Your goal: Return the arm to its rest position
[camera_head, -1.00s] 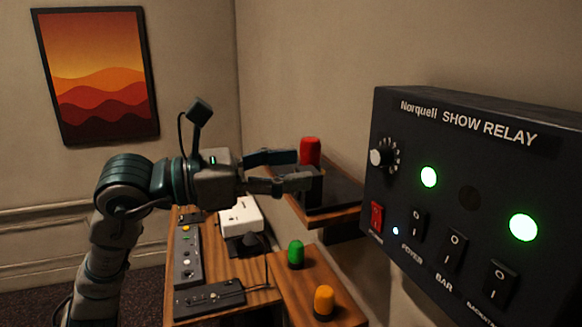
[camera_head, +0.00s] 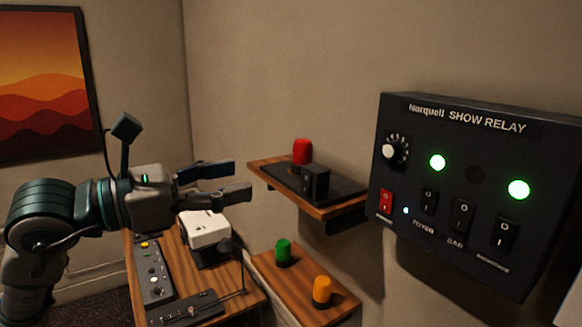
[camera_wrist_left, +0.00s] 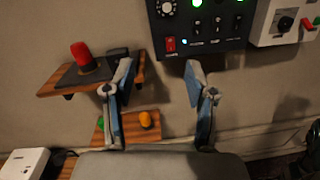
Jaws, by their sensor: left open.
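My left gripper (camera_head: 243,182) reaches in from the left in the head view, with its fingers apart and nothing between them. It is in the air to the left of the upper wooden shelf (camera_head: 318,210), which carries a red knob (camera_head: 302,151) and a small black block (camera_head: 315,183). In the left wrist view the two open fingers (camera_wrist_left: 160,85) frame bare wall, with the shelf at the left. My right gripper is in neither view.
The black show relay box (camera_head: 470,190) is on the wall at the right, with two green lamps lit. A lower shelf (camera_head: 300,290) holds a green knob (camera_head: 283,252) and an orange knob (camera_head: 322,290). A white device (camera_head: 204,230) stands on the desk below my arm.

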